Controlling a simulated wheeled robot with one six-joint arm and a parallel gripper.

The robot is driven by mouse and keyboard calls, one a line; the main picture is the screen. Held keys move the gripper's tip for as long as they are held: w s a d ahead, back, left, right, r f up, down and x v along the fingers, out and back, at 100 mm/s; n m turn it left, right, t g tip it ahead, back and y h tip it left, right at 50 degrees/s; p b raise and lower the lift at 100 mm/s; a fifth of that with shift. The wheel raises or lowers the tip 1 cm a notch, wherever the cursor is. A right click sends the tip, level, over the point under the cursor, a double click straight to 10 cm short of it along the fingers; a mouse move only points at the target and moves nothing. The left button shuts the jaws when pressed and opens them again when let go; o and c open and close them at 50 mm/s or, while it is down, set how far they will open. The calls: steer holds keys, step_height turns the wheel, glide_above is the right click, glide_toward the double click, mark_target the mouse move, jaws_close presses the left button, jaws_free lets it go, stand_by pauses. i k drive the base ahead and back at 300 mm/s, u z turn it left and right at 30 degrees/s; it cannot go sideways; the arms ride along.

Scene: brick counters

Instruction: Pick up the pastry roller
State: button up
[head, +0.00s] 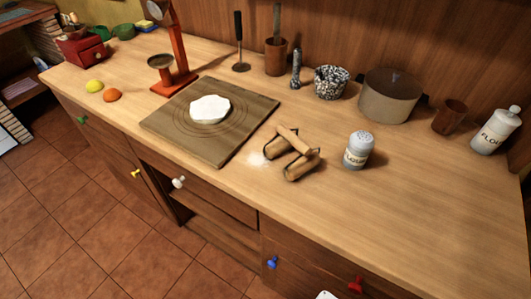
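The pastry roller (302,165) seems to be the wooden tool with a light handle and short cylinders on dark wire frames. It lies on the wooden counter, just right of the square wooden board (167,122) and left of a flour shaker (358,150). My gripper is not in view. A small white shape shows at the bottom edge, and I cannot tell what it is.
White dough (209,109) lies on the board. A red scale (175,60) stands behind it. A large pot (389,95), speckled bowl (330,83), brown cup (450,117) and flour bottle (495,131) line the back. The counter's right front is clear.

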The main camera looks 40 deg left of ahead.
mark_target(288, 134)
steer(key=k, duration=0.4)
steer(key=u, duration=1.2)
